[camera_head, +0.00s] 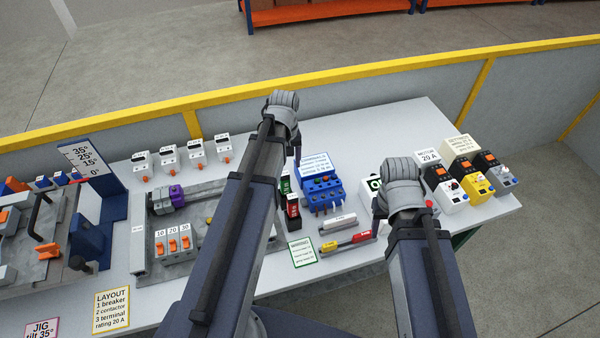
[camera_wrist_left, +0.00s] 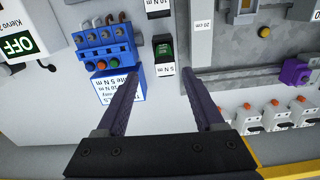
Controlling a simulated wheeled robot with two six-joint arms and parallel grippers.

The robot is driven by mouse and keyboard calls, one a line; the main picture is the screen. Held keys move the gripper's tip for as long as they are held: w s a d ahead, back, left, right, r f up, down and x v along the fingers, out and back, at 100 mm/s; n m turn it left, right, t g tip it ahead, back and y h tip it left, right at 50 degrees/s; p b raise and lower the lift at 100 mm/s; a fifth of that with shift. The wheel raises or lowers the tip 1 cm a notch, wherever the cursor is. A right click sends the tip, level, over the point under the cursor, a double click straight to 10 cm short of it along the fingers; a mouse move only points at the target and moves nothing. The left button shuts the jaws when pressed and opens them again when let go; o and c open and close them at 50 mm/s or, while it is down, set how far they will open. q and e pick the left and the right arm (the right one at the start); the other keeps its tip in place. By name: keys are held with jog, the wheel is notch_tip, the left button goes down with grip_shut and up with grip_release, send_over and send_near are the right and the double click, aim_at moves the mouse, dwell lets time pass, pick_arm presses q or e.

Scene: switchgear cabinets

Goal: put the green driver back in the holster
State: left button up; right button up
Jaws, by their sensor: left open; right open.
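A green-topped piece with a 5 N m label, which may be the green driver (camera_wrist_left: 163,48), stands at the grey panel's edge in the left wrist view. It is partly hidden behind my left arm in the head view (camera_head: 285,185). A red piece with a white label (camera_head: 293,208) stands beside it. I cannot tell driver from holster here. My left gripper (camera_wrist_left: 163,75) is open and empty, its fingertips either side of the 5 N m label, apart from the green piece. My right gripper (camera_head: 377,218) is open near the table's right part, its fingers mostly hidden.
A blue block (camera_head: 321,190) with coloured knobs stands close beside the green piece. Several boxed devices (camera_head: 475,185) crowd the right end. A grey panel (camera_head: 205,205) lies left.

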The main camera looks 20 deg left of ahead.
pick_arm(q)
jog(key=s+d+m, duration=0.5)
jog(key=s+d, duration=0.1)
jog(key=d, duration=0.4)
jog(key=s+d+m+y, duration=0.1)
jog(key=s+d+m, duration=0.4)
jog(key=d, duration=0.5)
jog(key=shift+s+m, duration=0.3)
jog(key=shift+s, duration=0.55)
